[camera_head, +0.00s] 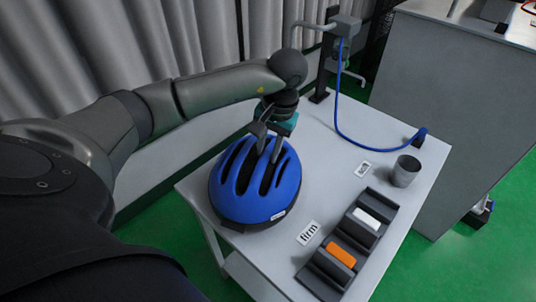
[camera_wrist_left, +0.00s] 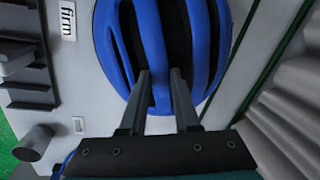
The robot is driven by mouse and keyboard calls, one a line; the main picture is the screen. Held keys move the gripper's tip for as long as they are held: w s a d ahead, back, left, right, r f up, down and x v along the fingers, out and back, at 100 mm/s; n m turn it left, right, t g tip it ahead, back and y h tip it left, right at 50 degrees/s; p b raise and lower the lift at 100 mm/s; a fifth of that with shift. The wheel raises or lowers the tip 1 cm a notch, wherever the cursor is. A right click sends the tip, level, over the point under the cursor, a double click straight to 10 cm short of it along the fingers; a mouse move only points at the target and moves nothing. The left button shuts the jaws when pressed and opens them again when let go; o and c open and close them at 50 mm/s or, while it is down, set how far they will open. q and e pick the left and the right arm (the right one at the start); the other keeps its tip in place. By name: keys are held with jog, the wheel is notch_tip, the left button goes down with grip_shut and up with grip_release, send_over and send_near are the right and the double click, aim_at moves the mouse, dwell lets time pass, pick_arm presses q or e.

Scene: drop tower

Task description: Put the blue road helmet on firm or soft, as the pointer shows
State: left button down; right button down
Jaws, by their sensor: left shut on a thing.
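The blue road helmet (camera_head: 252,207) rests at the left end of the light grey table (camera_head: 345,128). It fills the middle of the left wrist view (camera_wrist_left: 205,40). My left gripper (camera_head: 268,152) reaches down from above, its fingers shut on a rib of the helmet's shell; in the left wrist view the fingertips (camera_wrist_left: 160,76) sit on either side of that rib. A label reading "firm" (camera_head: 308,232) lies right of the helmet. A second small label (camera_head: 363,170) lies farther back, too small to read. I cannot make out a pointer. My right gripper is out of view.
A dark rack (camera_head: 319,282) holds an orange block (camera_head: 340,254) and a white block (camera_head: 367,219). A grey cup (camera_head: 404,172) stands behind it. A post with a blue hose (camera_head: 340,110) rises at the back. A grey cabinet (camera_head: 450,110) stands right; curtains hang left.

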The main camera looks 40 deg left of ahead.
pick_arm(q)
jog(key=shift+f, duration=0.9)
jog(key=c, duration=1.1)
grip_release()
jog(key=shift+f, duration=0.2)
jog(key=o, duration=0.5)
jog(key=shift+c, duration=0.2)
jog(key=shift+r, duration=0.1)
jog(key=shift+r, duration=0.1)
notch_tip(320, 180, up, 12)
jog(key=d+p, duration=0.1)
jog(key=d, duration=0.1)
jog(key=shift+w, duration=0.25)
